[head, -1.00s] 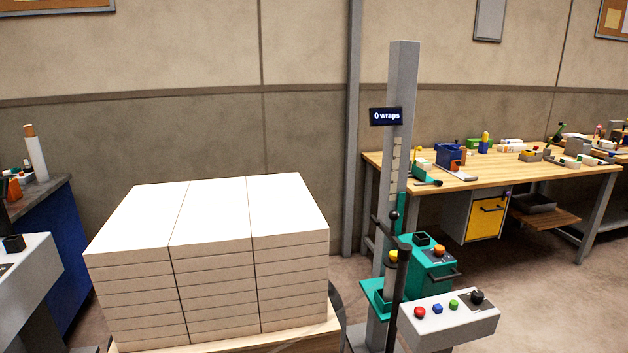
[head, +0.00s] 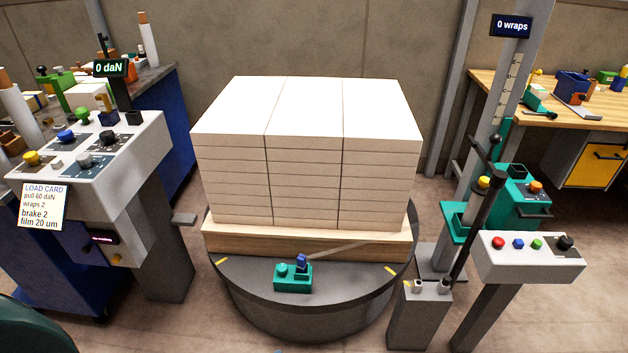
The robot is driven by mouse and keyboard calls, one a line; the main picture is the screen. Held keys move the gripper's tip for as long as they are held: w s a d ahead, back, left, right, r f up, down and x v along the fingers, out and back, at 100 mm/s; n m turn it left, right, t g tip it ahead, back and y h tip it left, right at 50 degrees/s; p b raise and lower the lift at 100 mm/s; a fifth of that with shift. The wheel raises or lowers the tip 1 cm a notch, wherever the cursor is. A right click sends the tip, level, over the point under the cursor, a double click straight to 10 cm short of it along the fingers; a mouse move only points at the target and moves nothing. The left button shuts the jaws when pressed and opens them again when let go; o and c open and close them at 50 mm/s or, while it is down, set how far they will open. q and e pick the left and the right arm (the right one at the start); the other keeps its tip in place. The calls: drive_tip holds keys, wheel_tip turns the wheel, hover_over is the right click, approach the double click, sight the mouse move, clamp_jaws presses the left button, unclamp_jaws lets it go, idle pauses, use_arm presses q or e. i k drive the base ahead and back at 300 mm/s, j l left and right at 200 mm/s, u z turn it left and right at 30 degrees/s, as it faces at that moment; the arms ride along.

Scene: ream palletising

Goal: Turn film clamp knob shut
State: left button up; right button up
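A teal block (head: 293,279), which looks like the film clamp, sits on the front of the round dark turntable (head: 330,290). A small blue knob or lever (head: 301,262) stands up at its right rear, and a rounded teal knob (head: 282,268) is on its left. I cannot tell from here whether the clamp is open or shut. A thin pale strip (head: 345,249) runs from near the blue knob up to the right along the pallet's front. Neither of my grippers is in view.
White reams (head: 305,150) are stacked on a wooden pallet (head: 230,241) on the turntable. A control console (head: 95,160) with a load card (head: 43,206) stands left. A mast (head: 490,110), film carriage and button box (head: 530,262) stand right, with a small grey post (head: 425,315) in front.

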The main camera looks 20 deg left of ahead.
sight(281, 269)
drive_tip(key=k+j+z, duration=0.1)
drive_tip(key=j+z, duration=0.4)
drive_tip(key=k+j+z, duration=0.15)
drive_tip(key=j+z, duration=0.15)
drive_tip(key=z, duration=0.15)
drive_tip(key=k+j+z, duration=0.1)
drive_tip(key=k+j, duration=0.15)
drive_tip(key=j, duration=0.2)
drive_tip(key=k+j+z, duration=0.15)
drive_tip(key=k+j, duration=0.15)
drive_tip(key=j, duration=0.15)
drive_tip(key=i+j, duration=0.5)
drive_tip(key=i, duration=0.1)
